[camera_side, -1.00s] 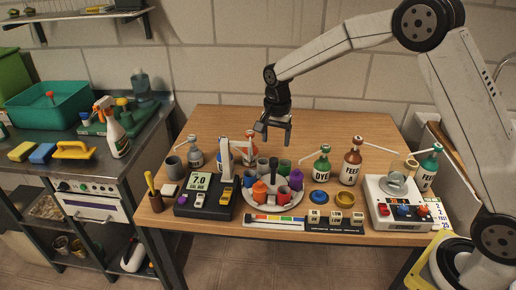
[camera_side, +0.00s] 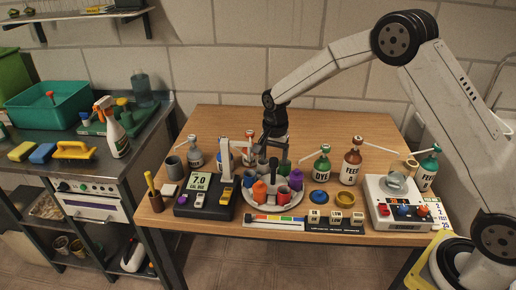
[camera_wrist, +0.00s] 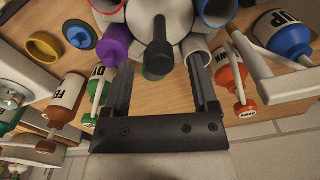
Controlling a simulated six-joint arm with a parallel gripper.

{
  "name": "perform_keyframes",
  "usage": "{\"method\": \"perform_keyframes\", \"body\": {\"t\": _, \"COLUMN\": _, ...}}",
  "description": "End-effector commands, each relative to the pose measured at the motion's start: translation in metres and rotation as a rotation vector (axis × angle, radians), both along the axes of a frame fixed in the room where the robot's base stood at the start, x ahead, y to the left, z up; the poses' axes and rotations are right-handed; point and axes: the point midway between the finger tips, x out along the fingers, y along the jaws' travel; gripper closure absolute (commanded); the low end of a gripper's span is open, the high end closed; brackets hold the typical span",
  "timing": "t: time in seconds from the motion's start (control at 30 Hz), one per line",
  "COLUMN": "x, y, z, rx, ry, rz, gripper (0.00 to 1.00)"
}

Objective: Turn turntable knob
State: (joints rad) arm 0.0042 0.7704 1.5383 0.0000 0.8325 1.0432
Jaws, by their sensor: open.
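The turntable (camera_side: 283,208) is a round grey carousel at the middle of the wooden table, ringed by several coloured cups. Its dark knob (camera_wrist: 157,42) stands up at the centre. My gripper (camera_side: 272,157) points down just above the turntable in the side view. In the wrist view my gripper (camera_wrist: 160,68) is open, with one finger on each side of the line to the knob. The knob looks free of the fingers, and I cannot tell the exact height between them.
A pH meter (camera_side: 207,197) stands left; a stirrer device (camera_side: 398,208) stands right.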

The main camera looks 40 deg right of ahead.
Motion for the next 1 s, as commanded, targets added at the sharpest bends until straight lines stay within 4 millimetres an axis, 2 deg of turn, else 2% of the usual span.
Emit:
{"method": "perform_keyframes", "body": {"t": 0.2, "x": 0.0000, "y": 0.0000, "z": -0.0128, "rx": 0.000, "ry": -0.001, "rz": 0.000, "gripper": 0.24}}
{"method": "perform_keyframes", "body": {"t": 0.47, "x": 0.0000, "y": 0.0000, "z": -0.0138, "rx": 0.000, "ry": -0.001, "rz": 0.000, "gripper": 0.24}}
{"method": "perform_keyframes", "body": {"t": 0.5, "x": 0.0000, "y": 0.0000, "z": -0.0137, "rx": 0.000, "ry": -0.001, "rz": 0.000, "gripper": 0.31}}
{"method": "perform_keyframes", "body": {"t": 0.57, "x": 0.0000, "y": 0.0000, "z": -0.0137, "rx": 0.000, "ry": -0.001, "rz": 0.000, "gripper": 0.50}}
{"method": "perform_keyframes", "body": {"t": 0.7, "x": 0.0000, "y": 0.0000, "z": -0.0136, "rx": 0.000, "ry": -0.001, "rz": 0.000, "gripper": 0.94}}
{"method": "perform_keyframes", "body": {"t": 0.73, "x": 0.0000, "y": 0.0000, "z": -0.0136, "rx": 0.000, "ry": -0.001, "rz": 0.000, "gripper": 1.00}}
{"method": "perform_keyframes", "body": {"t": 1.0, "x": 0.0001, "y": 0.0000, "z": -0.0135, "rx": 0.000, "ry": -0.001, "rz": 0.011, "gripper": 1.00}}
